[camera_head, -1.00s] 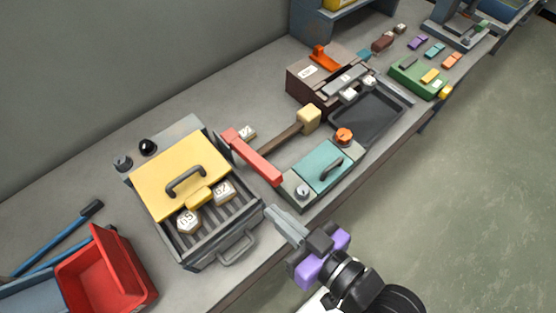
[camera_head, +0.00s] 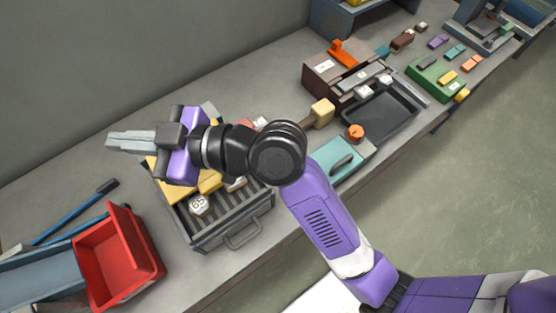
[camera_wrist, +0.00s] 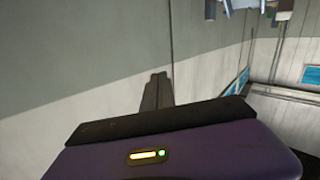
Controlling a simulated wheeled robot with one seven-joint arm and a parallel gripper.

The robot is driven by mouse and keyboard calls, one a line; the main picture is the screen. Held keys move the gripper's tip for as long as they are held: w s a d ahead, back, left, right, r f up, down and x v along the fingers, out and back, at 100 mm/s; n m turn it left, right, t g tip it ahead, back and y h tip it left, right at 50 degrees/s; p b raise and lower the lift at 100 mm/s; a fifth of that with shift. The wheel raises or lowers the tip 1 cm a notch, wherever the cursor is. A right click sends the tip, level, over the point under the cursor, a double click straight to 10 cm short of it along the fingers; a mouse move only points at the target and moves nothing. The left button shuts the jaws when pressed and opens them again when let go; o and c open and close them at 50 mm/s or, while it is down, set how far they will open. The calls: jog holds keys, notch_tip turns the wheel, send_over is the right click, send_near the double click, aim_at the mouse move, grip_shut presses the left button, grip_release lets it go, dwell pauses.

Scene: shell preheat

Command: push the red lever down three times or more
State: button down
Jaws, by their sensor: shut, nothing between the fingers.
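My fingers (camera_wrist: 157,88) also show together in the wrist view, against a plain wall, with no lever in that view.
A red bin (camera_head: 118,262) stands at the lower left, with a blue-handled tool (camera_head: 75,212) behind it. A teal-lidded box (camera_head: 335,158) and a dark tray (camera_head: 380,115) lie to the right. Bare bench shows at the upper left.

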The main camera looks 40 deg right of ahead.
jog(key=s+d+f+n+g+h, duration=0.2)
jog(key=s+d+n+g+h, duration=0.1)
jog(key=d, duration=0.5)
jog(key=s+d+f+n+g+h, duration=0.2)
jog(key=d+n+g+h, duration=0.2)
jog(key=d+n+g, duration=0.2)
jog(key=s+d+f+n+g+h, duration=0.2)
jog(key=s+d+n+g+h, duration=0.1)
jog(key=d+n, duration=0.5)
jog(key=d+g, duration=0.1)
jog(key=d, duration=0.1)
jog(key=shift+s+d+f+g+h, duration=0.3)
jog(key=shift+d+f+g, duration=0.05)
jog(key=shift+g, duration=0.05)
jog(key=shift+f, duration=0.1)
jog(key=shift+b+x, duration=2.4)
jog(key=shift+x, duration=1.05)
